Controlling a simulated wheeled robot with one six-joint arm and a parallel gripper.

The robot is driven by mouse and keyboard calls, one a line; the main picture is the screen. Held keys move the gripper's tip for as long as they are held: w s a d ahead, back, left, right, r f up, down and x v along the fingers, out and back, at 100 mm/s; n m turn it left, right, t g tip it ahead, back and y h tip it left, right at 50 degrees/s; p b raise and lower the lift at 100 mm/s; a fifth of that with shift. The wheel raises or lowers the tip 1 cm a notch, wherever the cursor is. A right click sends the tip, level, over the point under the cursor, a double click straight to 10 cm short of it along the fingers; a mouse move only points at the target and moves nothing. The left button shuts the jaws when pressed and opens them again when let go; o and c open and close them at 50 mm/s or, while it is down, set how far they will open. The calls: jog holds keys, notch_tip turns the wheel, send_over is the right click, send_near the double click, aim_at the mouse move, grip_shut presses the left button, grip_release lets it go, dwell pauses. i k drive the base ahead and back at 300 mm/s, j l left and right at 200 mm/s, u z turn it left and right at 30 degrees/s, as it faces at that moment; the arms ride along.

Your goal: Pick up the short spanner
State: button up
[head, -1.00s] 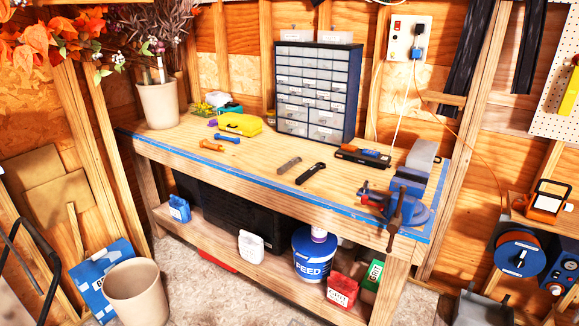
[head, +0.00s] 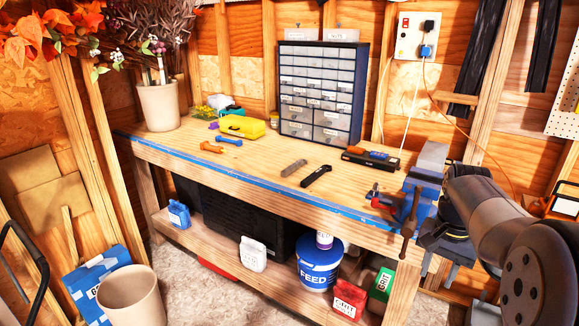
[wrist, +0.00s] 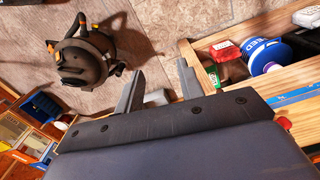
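On the wooden bench (head: 200,160) lie several small tools. An orange one (head: 211,147) and a blue one (head: 229,140), both short with widened ends, lie at the left, in front of a yellow case. A grey one (head: 294,167) and a longer black one (head: 316,176) lie near the middle. They are too small to tell which is the short spanner. My gripper (wrist: 160,80) is open and empty, its two fingers apart above the floor in the wrist view. In the head view my arm is at the right, beside the vise, well away from these tools.
A blue vise (head: 422,182) stands on the bench's right corner, close to my arm. A plant pot (head: 159,106) is far left.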

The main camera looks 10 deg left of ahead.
aim_at(288, 170)
jog(key=i+j, duration=0.3)
jog(key=i, duration=0.15)
jog(key=i+j+u, duration=0.1)
jog(key=i+j, duration=0.2)
jog(key=i, duration=0.15)
jog(key=i+j, duration=0.25)
jog(key=i, duration=0.25)
jog(key=i+j+u, duration=0.1)
jog(key=i+j, duration=0.15)
jog(key=i, duration=0.2)
jog(key=i+j, duration=0.2)
jog(key=i, duration=0.3)
jog(key=j+u, duration=0.05)
